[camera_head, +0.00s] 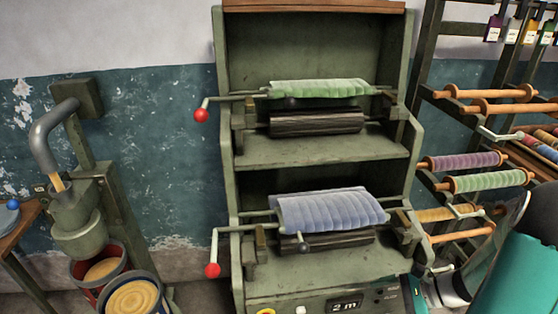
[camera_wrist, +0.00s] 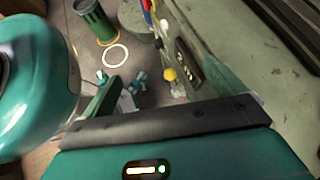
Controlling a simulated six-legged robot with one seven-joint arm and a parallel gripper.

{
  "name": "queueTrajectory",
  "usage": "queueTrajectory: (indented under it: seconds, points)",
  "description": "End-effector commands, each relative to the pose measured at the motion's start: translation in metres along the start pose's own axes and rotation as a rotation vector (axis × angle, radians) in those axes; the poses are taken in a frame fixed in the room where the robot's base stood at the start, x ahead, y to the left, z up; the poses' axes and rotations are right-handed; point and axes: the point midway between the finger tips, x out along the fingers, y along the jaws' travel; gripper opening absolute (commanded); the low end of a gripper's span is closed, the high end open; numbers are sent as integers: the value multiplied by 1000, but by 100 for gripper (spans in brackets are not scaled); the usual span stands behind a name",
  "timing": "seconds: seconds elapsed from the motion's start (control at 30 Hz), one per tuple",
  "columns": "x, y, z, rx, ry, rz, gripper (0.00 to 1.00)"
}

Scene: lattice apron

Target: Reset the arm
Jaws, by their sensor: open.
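My arm shows as teal and dark links (camera_head: 515,270) at the lower right of the head view, in front of the rack. In the wrist view a rounded teal part of mine fills the left, and a teal part with a dark edge and a small lit strip lies along the bottom.
A green two-level roller press (camera_head: 320,160) carries a green pleated roll (camera_head: 320,88) and a blue one (camera_head: 330,210), with red-knobbed cranks sticking out left. A rack of spools (camera_head: 465,161) stands right, near my arm. Buckets (camera_head: 133,297) stand lower left.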

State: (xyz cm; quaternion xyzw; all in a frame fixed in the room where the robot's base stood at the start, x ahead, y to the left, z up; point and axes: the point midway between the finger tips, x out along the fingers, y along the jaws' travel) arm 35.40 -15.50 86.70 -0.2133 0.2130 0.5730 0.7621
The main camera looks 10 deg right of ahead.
Motion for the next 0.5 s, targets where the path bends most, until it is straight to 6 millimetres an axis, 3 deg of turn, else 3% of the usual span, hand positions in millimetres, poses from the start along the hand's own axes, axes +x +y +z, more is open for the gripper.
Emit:
queueTrajectory:
  seconds: [0.1, 0.5]
  points:
    - [1, 2, 40, -194, 113, 98, 96]
    - [-2, 26, 148, -843, 450, 361, 96]
